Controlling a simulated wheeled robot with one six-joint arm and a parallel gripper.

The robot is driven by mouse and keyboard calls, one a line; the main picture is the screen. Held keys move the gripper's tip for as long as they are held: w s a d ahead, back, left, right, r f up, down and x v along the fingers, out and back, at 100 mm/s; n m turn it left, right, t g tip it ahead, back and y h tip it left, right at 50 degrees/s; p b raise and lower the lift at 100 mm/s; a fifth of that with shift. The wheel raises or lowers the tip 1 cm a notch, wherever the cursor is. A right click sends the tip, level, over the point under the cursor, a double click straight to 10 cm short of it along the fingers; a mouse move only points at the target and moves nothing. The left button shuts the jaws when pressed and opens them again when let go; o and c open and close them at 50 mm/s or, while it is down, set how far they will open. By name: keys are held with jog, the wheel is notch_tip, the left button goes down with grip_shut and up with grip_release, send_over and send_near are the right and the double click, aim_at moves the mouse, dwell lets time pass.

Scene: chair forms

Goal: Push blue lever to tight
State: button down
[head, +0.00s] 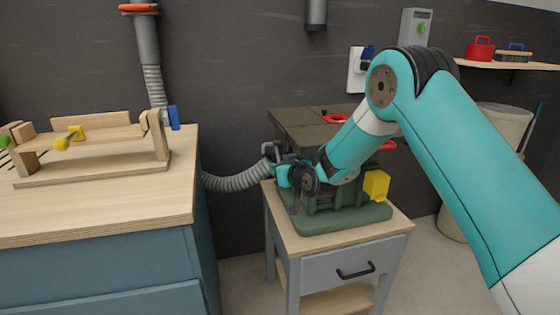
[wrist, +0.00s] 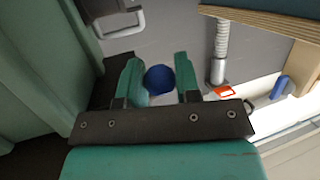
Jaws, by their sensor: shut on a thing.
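The blue lever shows as a round blue knob (wrist: 159,79) between my two fingers in the wrist view. My gripper (wrist: 160,82) is shut on this knob, with a green finger on either side. In the head view my gripper (head: 284,176) is at the left side of the green machine (head: 345,212), near the end of the grey hose. There the lever is hidden behind my gripper and wrist. I cannot tell from these frames how far the lever is turned.
The machine has a dark top (head: 300,124), red handles (head: 334,119) and a yellow box (head: 376,185). It stands on a small cabinet (head: 345,272). A grey hose (head: 235,182) runs left beside a workbench (head: 100,218) carrying a wooden jig (head: 90,177).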

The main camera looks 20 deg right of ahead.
jog(key=c, duration=0.8)
grip_release()
jog(key=b+v, duration=0.3)
jog(key=v, duration=1.4)
jog(key=shift+s+r, duration=0.2)
jog(key=shift+s, duration=0.05)
